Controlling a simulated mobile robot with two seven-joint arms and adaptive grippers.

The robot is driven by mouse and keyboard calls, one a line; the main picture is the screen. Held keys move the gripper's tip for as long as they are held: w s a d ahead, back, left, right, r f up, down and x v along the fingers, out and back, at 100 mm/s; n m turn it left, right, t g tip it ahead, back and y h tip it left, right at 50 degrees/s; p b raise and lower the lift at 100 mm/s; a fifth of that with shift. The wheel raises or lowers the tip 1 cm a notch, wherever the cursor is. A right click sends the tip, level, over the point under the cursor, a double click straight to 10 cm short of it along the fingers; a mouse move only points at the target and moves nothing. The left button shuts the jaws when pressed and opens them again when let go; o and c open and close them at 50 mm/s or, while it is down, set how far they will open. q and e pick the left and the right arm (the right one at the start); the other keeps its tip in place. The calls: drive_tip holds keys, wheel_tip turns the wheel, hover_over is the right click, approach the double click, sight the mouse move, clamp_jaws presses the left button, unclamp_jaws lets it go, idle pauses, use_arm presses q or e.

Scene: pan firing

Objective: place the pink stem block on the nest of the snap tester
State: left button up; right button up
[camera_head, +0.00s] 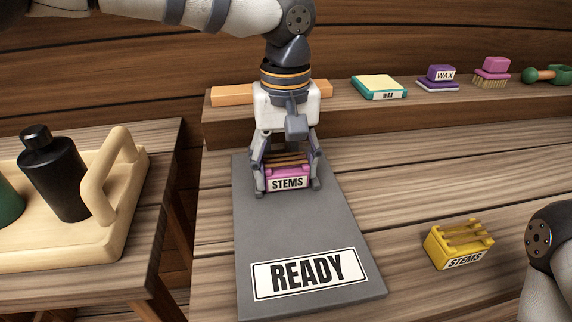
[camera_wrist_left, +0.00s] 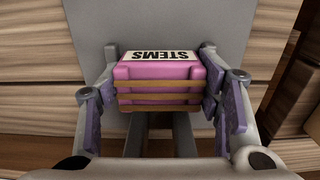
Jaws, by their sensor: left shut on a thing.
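The pink stem block (camera_head: 287,182), with a white "STEMS" label and brown stems on top, is at the far end of a grey board (camera_head: 290,230) marked "READY". My left gripper (camera_head: 287,187) comes down from above with its two fingers on either side of the block and is shut on it. The left wrist view shows the pink block (camera_wrist_left: 158,88) between the purple-padded fingers of the gripper (camera_wrist_left: 160,98). I cannot tell whether the block touches the board. I cannot make out a snap tester or its nest. My right gripper is out of view.
A yellow "STEMS" block (camera_head: 458,244) sits on the table at right. A raised shelf (camera_head: 330,115) at the back holds a teal-and-yellow wax box (camera_head: 379,88), a purple wax block (camera_head: 438,78) and a pink brush (camera_head: 492,70). A wooden tray (camera_head: 75,250) with a black bottle (camera_head: 55,175) stands left.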

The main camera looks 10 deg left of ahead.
sight(285, 168)
use_arm(q)
drive_tip(key=shift+s+f, duration=0.15)
drive_tip(key=shift+f, duration=0.55)
drive_tip(key=o, duration=0.9)
drive_tip(key=shift+f, duration=0.1)
drive_tip(key=o, duration=0.4)
drive_tip(key=shift+f, duration=0.1)
drive_tip(key=shift+c, duration=0.2)
drive_tip(key=shift+r, duration=0.3)
wheel_tip(285, 168, up, 13)
drive_tip(key=shift+r, duration=0.15)
